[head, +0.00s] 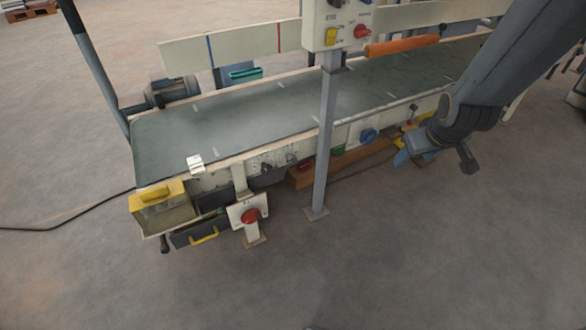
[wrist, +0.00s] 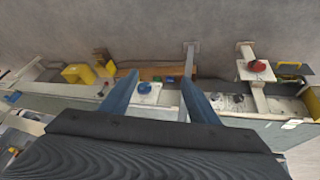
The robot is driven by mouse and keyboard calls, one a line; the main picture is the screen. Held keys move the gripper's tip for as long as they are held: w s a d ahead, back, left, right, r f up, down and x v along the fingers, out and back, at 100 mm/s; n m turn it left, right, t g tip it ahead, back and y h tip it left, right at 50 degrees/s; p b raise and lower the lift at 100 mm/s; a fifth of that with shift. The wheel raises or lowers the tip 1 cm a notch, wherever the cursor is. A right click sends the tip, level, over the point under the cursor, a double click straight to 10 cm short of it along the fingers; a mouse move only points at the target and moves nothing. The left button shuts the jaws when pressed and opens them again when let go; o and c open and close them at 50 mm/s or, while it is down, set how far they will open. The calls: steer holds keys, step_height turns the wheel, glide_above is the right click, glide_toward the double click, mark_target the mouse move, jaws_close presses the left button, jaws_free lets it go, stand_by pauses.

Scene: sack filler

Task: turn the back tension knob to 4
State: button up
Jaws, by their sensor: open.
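A blue knob (head: 368,135) sits on a pale plate on the conveyor's near side in the head view. It also shows in the wrist view (wrist: 145,87), between my fingers in the picture and nearer the left one. No label is legible, so I cannot tell whether it is the back tension knob, nor its setting. Two dark round dials (wrist: 229,101) sit along the same side, right of my fingers in the wrist view. My gripper (wrist: 158,81) is open and empty, with both fingers spread. In the head view it hangs by the conveyor's right part, apart from the blue knob.
A grey post (head: 326,140) stands before the conveyor belt (head: 270,108) and carries a control box (head: 337,22). A red knob (head: 249,215) is on a low stand at the front left, beside a drawer with a yellow handle (head: 203,236). The near floor is clear.

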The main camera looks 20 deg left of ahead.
steer(key=w+a+f+n+t+y+b, duration=0.1)
steer(key=w+a+f+n+t+b, duration=0.15)
steer(key=w+a+f, duration=0.5)
steer(key=n+t+y+b, duration=0.4)
steer(key=n+y+b, duration=0.7)
steer(key=b, duration=0.3)
glide_toward(292, 161)
steer(key=x, duration=0.3)
steer(key=b+x, duration=0.2)
steer(key=x, duration=0.5)
steer(key=shift+a, duration=0.1)
steer(key=c, duration=1)
